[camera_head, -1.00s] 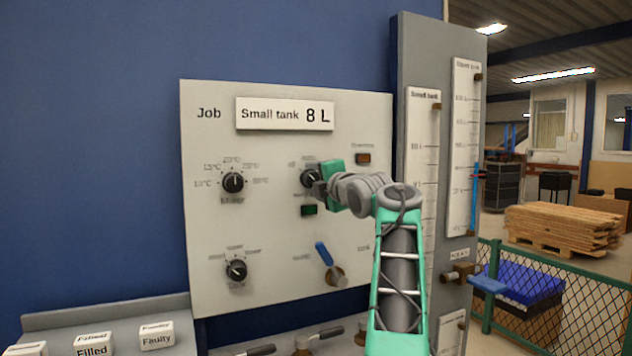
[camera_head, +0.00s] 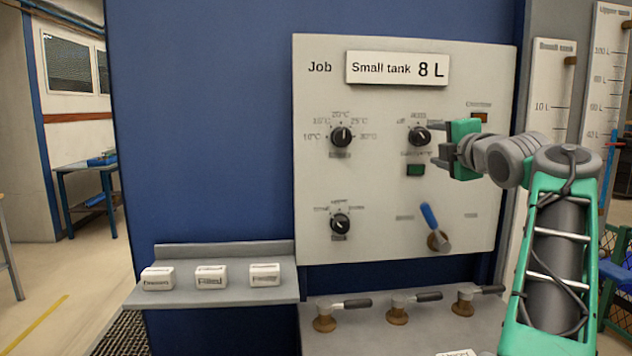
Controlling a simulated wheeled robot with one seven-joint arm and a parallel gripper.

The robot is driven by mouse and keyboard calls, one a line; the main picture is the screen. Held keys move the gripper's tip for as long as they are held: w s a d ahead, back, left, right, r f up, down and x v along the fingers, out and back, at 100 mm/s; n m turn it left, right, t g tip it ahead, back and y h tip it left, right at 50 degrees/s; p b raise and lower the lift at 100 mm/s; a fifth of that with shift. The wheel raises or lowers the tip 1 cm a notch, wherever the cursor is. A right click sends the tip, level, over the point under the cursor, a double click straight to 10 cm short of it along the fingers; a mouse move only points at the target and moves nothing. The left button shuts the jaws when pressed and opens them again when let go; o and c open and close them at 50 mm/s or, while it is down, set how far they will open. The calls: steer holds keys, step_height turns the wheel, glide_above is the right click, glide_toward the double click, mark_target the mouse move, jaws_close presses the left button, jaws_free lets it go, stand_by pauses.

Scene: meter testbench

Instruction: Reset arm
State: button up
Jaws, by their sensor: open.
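My gripper (camera_head: 438,155), green and grey, is at the end of my green and grey arm (camera_head: 560,245) on the right. It is open and empty, in front of the panel (camera_head: 308,190). Its fingertips show just below and right of the upper right black knob (camera_head: 418,136). I cannot tell from this view how far they are from the panel. The green button (camera_head: 415,170) shows just below and left of the fingertips. The arm hides part of the panel's right edge.
The panel also has two left knobs, upper (camera_head: 341,137) and lower (camera_head: 340,223), and a blue-handled lever (camera_head: 430,217). Several valves with black handles (camera_head: 345,304) stand on the ledge below. White labelled blocks (camera_head: 211,277) sit on a shelf (camera_head: 215,300) at left. Open floor lies far left.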

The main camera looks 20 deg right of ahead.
steer(key=w+a+f+m+g+y+p, duration=0.1)
steer(key=w+a+f+m+g+p, duration=0.2)
steer(key=a, duration=0.5)
steer(key=w+a+f+m+g+y+p, duration=0.1)
steer(key=w+a+f+m+y+p, duration=0.15)
steer(key=a+f, duration=0.4)
steer(key=s+a+f+m+g+p, duration=0.4)
steer(key=a+f, duration=0.4)
steer(key=a, duration=0.4)
steer(key=s+a+f+m+g+p, duration=0.2)
steer(key=s+a+f+m+g, duration=0.1)
steer(key=s+a+f, duration=0.3)
steer(key=s+a+f+m+g+y+p, duration=0.1)
steer(key=s+a+f+m+g+p, duration=0.2)
steer(key=s+a+f, duration=0.3)
steer(key=s+f+m, duration=0.1)
steer(key=s+f, duration=0.4)
steer(key=s, duration=0.3)
steer(key=shift+s+a+f, duration=0.25)
steer(key=shift+a, duration=0.15)
steer(key=shift+y, duration=0.25)
